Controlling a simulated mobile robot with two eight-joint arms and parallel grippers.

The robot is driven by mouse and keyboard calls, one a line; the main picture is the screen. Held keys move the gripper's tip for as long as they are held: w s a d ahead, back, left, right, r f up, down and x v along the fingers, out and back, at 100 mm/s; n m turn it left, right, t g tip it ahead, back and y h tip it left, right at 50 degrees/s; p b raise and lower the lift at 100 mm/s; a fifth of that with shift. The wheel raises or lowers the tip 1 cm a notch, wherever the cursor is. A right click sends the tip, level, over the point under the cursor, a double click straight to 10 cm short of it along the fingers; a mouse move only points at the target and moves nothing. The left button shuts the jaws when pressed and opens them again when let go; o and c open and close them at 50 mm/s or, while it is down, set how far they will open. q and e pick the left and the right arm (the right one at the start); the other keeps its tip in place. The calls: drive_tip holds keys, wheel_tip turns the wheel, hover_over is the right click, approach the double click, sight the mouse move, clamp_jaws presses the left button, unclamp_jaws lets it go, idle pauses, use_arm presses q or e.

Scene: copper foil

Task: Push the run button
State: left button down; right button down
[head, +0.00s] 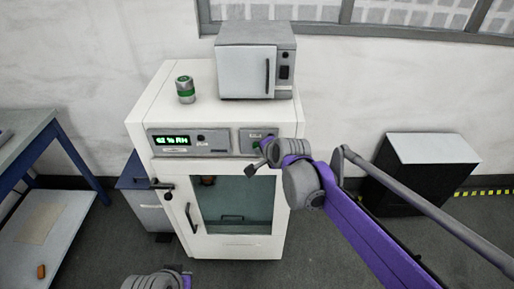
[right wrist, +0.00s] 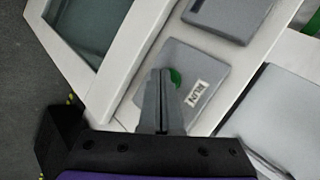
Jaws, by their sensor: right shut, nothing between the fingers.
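The green run button (right wrist: 175,78) sits on a grey panel (right wrist: 185,60) beside a label reading RUN (right wrist: 195,93) in the right wrist view. My right gripper (right wrist: 163,72) is shut and empty, with its tips over or right beside the button, covering part of it. I cannot tell whether they touch it. In the head view, the same right gripper (head: 262,165) is in front of the right control panel (head: 258,136) of the white cabinet (head: 215,105). My left gripper (head: 172,270) is only partly in view at the bottom edge; its fingers are not clear.
The cabinet has a green-lit display (head: 172,141) and a glass door (head: 238,205). A small grey oven (head: 247,72) and a green-banded can (head: 185,92) stand on top. A blue-framed table (head: 25,135) is at left, a black box (head: 425,180) at right.

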idle(0.4)
drive_tip(key=shift+s, duration=0.35)
drive_tip(key=s, duration=0.6)
idle(0.4)
drive_tip(key=shift+d, duration=0.1)
idle(1.3)
